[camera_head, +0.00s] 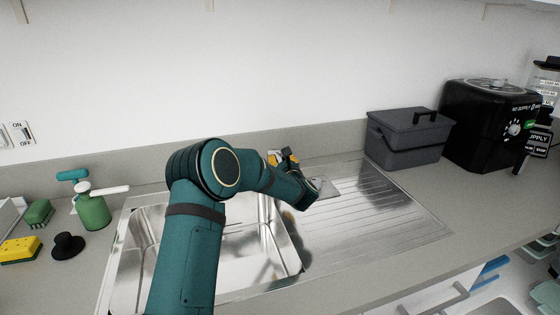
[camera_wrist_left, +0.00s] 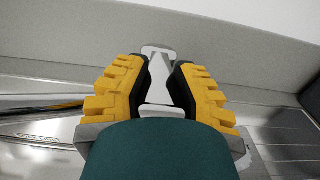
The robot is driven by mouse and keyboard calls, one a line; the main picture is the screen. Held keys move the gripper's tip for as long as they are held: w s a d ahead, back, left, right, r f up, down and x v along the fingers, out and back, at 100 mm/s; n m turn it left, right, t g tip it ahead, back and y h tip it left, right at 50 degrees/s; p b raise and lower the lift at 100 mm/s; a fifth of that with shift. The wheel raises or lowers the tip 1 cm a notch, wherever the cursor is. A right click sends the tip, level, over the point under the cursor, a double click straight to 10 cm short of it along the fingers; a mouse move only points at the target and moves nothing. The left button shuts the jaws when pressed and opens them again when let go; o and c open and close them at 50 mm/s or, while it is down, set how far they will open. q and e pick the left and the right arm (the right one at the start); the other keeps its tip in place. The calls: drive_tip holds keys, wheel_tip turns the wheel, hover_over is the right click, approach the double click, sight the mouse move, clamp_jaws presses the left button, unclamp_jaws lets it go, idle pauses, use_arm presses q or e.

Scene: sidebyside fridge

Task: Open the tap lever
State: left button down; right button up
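The tap is mostly hidden in the head view behind my left arm. In the left wrist view, a pale grey piece that looks like the tap lever (camera_wrist_left: 158,52) stands between and just beyond the fingertips. My left gripper (camera_wrist_left: 161,66) has yellow-backed fingers with dark pads, spread apart on either side of this piece. Whether a pad touches it I cannot tell. In the head view, the left gripper (camera_head: 284,158) shows only in part, behind the sink near the back wall. My right gripper is not in view.
My left arm reaches across the steel sink (camera_head: 283,236). The ribbed drainboard (camera_head: 375,215) to its right is clear. A grey lidded box (camera_head: 405,143) and a black appliance (camera_head: 490,120) stand further right. A green bottle (camera_head: 93,212), yellow sponge (camera_head: 20,249) and black stopper (camera_head: 67,246) sit left.

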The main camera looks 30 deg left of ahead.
sight(279, 157)
use_arm(q)
drive_tip(key=shift+r, duration=0.1)
drive_tip(key=shift+a+r+g, duration=0.15)
drive_tip(key=shift+r+g, duration=0.25)
drive_tip(key=shift+w+a+r+h+p, duration=0.1)
drive_tip(key=shift+r+h+p, duration=0.25)
drive_tip(key=shift+h, duration=0.15)
drive_tip(key=p, duration=0.1)
drive_tip(key=r+g+h+p, duration=0.1)
drive_tip(key=p, duration=0.1)
drive_tip(key=r+g+h+p, duration=0.1)
drive_tip(key=shift+w+a, duration=0.25)
drive_tip(key=shift+w, duration=0.05)
drive_tip(key=shift+a+g+h+p, duration=0.1)
drive_tip(key=shift+g+h+p, duration=0.2)
drive_tip(key=shift+p, duration=0.45)
drive_tip(key=c, duration=0.7)
unclamp_jaws()
drive_tip(key=shift+w+f, duration=0.1)
drive_tip(key=shift+f, duration=0.05)
